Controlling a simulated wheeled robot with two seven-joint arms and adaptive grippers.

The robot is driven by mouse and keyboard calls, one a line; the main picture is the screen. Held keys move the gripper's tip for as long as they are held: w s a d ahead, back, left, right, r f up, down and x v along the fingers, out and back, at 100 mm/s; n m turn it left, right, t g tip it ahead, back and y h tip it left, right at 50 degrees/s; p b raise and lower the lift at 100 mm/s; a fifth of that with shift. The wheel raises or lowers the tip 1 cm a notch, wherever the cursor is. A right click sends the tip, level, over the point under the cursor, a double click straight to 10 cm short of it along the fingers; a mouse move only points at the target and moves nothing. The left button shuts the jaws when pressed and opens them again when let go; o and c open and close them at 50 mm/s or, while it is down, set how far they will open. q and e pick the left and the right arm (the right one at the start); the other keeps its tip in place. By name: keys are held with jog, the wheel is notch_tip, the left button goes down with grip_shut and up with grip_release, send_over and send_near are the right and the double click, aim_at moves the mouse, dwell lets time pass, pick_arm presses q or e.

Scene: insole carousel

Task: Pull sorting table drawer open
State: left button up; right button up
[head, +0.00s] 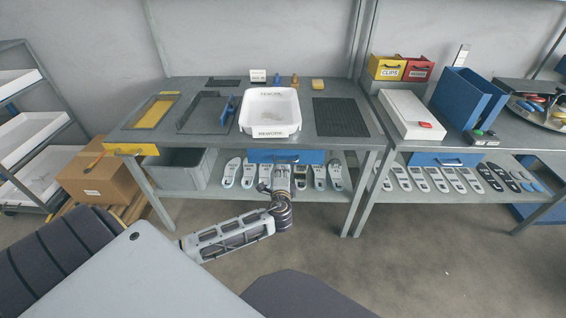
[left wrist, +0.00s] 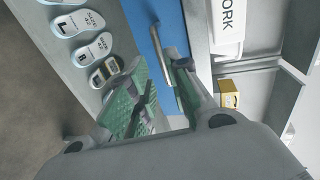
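The sorting table (head: 215,142) stands in the middle of the head view. Its blue drawer (head: 258,156) sits under the tabletop and looks shut. My left gripper (head: 281,178) is just in front of and below this drawer. In the left wrist view, the blue drawer front (left wrist: 147,18) carries a grey bar handle (left wrist: 160,45). The green-padded fingers of my left gripper (left wrist: 162,88) are apart, with the near end of the handle between or just beyond their tips. I cannot tell whether they touch it. My right gripper is out of view.
A white rework tray (head: 270,131) and a black mat (head: 340,117) lie on the tabletop. Several insoles (head: 335,175) lie on the lower shelf beside the gripper, with a grey bin (head: 180,170) at left. Floor in front is clear.

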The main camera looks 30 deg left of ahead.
aim_at(283, 161)
pick_arm(q)
jog(key=b+x, duration=0.1)
jog(key=x, duration=0.7)
jog(key=shift+w+a, duration=0.15)
jog(key=shift+w+a+f, duration=0.1)
jog(key=shift+w, duration=0.15)
grip_shut()
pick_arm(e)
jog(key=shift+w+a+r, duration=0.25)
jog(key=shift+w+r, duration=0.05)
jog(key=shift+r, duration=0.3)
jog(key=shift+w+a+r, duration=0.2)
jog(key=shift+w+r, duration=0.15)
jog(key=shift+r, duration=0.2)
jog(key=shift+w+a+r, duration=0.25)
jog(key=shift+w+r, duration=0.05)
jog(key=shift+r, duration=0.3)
